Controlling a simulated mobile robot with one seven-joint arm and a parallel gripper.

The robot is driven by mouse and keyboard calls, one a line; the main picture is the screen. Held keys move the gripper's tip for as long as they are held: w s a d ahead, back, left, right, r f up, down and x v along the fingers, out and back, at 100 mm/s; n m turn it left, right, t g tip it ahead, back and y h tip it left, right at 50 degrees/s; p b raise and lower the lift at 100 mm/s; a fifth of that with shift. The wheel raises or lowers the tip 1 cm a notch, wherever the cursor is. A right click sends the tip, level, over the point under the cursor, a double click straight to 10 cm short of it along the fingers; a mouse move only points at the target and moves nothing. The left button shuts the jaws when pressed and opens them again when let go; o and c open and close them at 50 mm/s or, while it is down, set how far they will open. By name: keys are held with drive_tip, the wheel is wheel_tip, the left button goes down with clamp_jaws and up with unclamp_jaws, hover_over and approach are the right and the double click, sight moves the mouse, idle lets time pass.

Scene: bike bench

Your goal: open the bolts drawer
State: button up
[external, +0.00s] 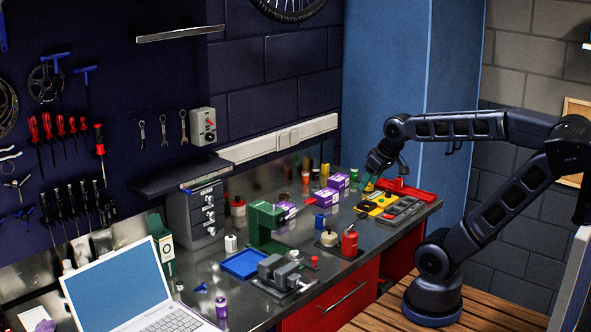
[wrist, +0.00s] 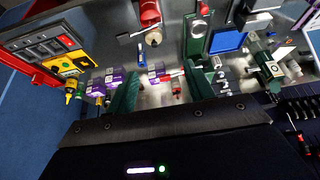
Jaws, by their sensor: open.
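A small grey drawer cabinet (external: 196,215) stands on the bench against the back wall, left of the green press. Its stacked drawers have small dark knobs on the front and look shut. I cannot read which one is the bolts drawer. In the wrist view the cabinet (wrist: 223,78) appears right of the fingers, partly cut off by my gripper body. My gripper (external: 373,180) is at the far right end of the bench, above the yellow tray, well away from the cabinet. In the wrist view its green fingers (wrist: 162,92) are apart with nothing held between them.
The green press (external: 264,226), blue tray (external: 243,264) and vise (external: 278,275) stand near the cabinet. Purple boxes (external: 338,181), a red can (external: 349,242) and small bottles lie between my gripper and it. A laptop (external: 118,285) is at left. A shelf (external: 178,175) overhangs the cabinet.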

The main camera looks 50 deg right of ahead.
drive_tip(key=w+a+n+t+y, duration=0.1)
drive_tip(key=w+a+t, duration=0.1)
drive_tip(key=w+a, duration=0.35)
drive_tip(key=w+a+n+t+y, duration=0.1)
drive_tip(key=w+a, duration=0.2)
drive_tip(key=w, duration=0.6)
drive_tip(key=t, duration=0.6)
approach(213, 201)
drive_tip(key=s+d+r, duration=0.2)
drive_tip(key=s+d, duration=0.2)
drive_tip(key=s, duration=0.1)
drive_tip(key=w+a+f+t+h, duration=0.2)
drive_tip(key=a+f+t, duration=0.2)
drive_tip(key=a+f, duration=0.15)
drive_tip(key=w, duration=1)
drive_tip(key=shift+w+a+r, duration=0.1)
drive_tip(key=shift+w+r, duration=0.1)
drive_tip(key=shift+w, duration=0.15)
